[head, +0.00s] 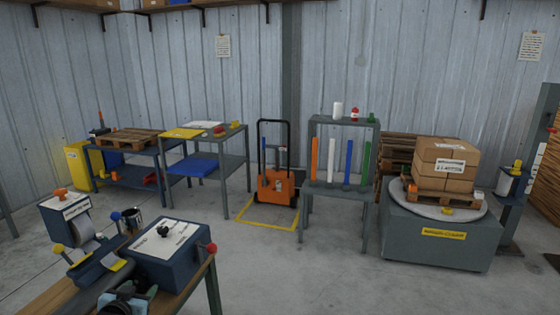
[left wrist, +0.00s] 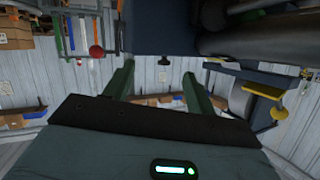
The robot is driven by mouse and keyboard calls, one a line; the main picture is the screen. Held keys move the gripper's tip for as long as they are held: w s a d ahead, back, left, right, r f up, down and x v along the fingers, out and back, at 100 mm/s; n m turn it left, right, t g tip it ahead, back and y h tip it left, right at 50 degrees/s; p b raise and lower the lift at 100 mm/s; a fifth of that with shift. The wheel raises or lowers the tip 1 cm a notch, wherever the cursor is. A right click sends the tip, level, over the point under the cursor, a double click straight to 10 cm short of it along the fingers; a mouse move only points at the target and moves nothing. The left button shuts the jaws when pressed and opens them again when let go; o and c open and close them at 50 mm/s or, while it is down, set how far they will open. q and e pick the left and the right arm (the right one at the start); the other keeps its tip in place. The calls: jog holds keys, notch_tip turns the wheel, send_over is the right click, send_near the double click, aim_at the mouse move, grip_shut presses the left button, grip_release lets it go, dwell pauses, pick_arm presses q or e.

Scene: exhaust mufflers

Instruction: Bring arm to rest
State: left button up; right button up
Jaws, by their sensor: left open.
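My left gripper (head: 136,296) is low at the left of the head view, close to the front of the blue box (head: 168,252) on the workbench. Its dark body partly hides the bench edge. In the left wrist view its two green fingers (left wrist: 157,62) stand apart with nothing between them. A dark blue block shape (left wrist: 164,28) fills the top middle of that view, beyond the fingertips; I cannot tell whether they touch it. My right gripper is not in view.
The wooden workbench (head: 58,296) carries a roll dispenser (head: 70,222) and a knobbed box. Behind stand a metal shelf table (head: 236,160), an orange cart (head: 278,186), a tube rack (head: 343,190) and a pallet of cartons (head: 444,165) on a turntable. The middle floor is clear.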

pick_arm(q)
jog(key=s+d+f+m+g+h, duration=0.1)
jog(key=s+d+f, duration=0.4)
jog(key=s+f, duration=0.45)
jog(key=s+d+f+m+g+h, duration=0.1)
jog(key=s+d+f, duration=0.55)
jog(key=s, duration=0.65)
jog(key=s+d+f+g, duration=0.1)
jog(key=s+d, duration=0.2)
jog(key=s, duration=0.8)
jog(key=s+d+f+n+g+h, duration=0.1)
jog(key=s+d+g, duration=0.1)
jog(key=s, duration=0.9)
jog(key=shift+s+d+f, duration=0.35)
jog(key=shift+d+f, duration=0.05)
jog(key=shift+d, duration=0.3)
jog(key=shift+s, duration=0.1)
